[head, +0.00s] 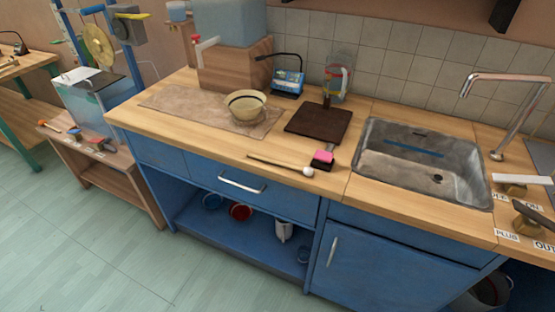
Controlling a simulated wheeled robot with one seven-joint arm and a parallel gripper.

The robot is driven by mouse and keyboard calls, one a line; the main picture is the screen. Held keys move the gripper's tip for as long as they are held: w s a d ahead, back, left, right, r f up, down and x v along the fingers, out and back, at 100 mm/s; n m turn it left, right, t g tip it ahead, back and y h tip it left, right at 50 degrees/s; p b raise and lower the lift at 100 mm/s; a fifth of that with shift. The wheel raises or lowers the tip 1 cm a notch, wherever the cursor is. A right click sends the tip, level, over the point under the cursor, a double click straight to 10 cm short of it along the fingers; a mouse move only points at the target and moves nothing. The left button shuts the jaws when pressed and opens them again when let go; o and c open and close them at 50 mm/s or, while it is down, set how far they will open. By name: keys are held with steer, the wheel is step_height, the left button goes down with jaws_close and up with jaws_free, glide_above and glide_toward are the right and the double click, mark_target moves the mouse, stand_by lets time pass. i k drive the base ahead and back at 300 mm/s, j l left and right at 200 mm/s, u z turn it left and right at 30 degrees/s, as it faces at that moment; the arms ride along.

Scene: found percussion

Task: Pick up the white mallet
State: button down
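A mallet with a round white head (308,172) lies on the wooden counter near its front edge. Its thin handle (275,164) points left, and part of the handle looks dark. My gripper is not in view, and nothing is seen touching the mallet.
A bowl (246,105) stands on a grey-brown mat (200,108) behind the mallet. A metal sink (420,150) is to the right. Blue drawers with a handle (241,184) are below. The floor (90,240) in front is clear.

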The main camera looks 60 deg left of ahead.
mark_target(309, 172)
steer(key=u, duration=1.45)
